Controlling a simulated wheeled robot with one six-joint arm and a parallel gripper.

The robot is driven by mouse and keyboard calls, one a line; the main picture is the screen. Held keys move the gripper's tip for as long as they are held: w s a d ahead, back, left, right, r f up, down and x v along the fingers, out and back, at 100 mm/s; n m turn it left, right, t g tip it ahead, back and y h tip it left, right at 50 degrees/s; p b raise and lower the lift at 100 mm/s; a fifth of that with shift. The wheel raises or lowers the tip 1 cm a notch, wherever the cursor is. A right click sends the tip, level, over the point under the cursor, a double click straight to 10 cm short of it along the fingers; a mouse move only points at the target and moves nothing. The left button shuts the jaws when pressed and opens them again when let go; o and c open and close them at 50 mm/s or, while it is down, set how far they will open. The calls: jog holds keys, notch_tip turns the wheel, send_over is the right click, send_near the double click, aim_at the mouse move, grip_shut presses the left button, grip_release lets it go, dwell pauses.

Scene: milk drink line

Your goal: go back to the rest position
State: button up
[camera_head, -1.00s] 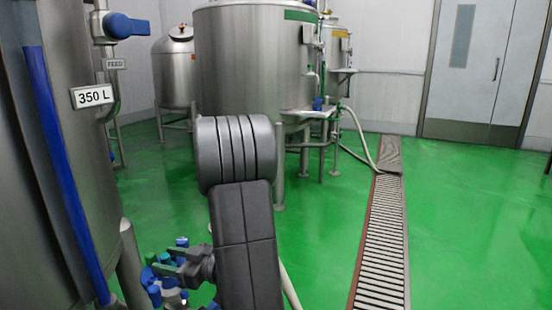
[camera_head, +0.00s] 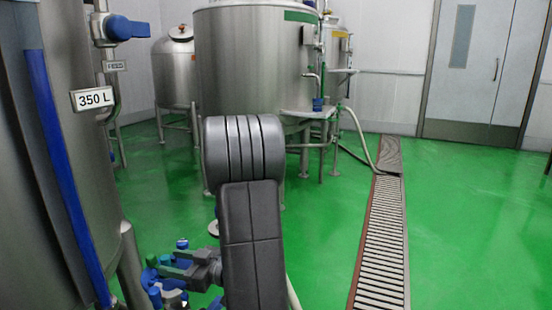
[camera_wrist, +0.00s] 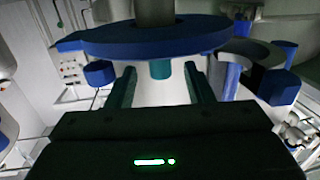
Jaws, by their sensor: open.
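My gripper (camera_wrist: 161,85) shows in the wrist view with its two dark teal fingers apart. In the camera_head view my arm stands in the middle foreground and my gripper is low at the left, close to a cluster of blue fittings (camera_head: 155,293). The fittings partly hide the fingers there.
A large steel tank (camera_head: 60,170) labelled 350 L, with a blue pipe, fills the left side. Another steel tank (camera_head: 250,65) stands behind my arm. A floor drain grate (camera_head: 382,240) and a hose (camera_head: 362,140) lie to the right. Green floor (camera_head: 470,220) is open at the right.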

aim_at(170, 263)
jog(key=f+p+v, duration=0.1)
jog(key=p+v, duration=0.2)
jog(key=v, duration=0.8)
jog(key=b+x, duration=0.1)
jog(key=x, duration=0.3)
jog(key=b+x, duration=0.1)
jog(key=x, duration=0.4)
jog(key=b+x, duration=0.2)
jog(key=x, duration=0.3)
jog(key=shift+a+r, duration=0.15)
jog(key=shift+r, duration=0.3)
notch_tip(170, 263, up, 10)
jog(key=p, duration=0.8)
jog(key=shift+w+d+f+m+t, duration=0.1)
jog(key=shift+w+d+m+t, duration=0.5)
jog(key=shift+w, duration=0.35)
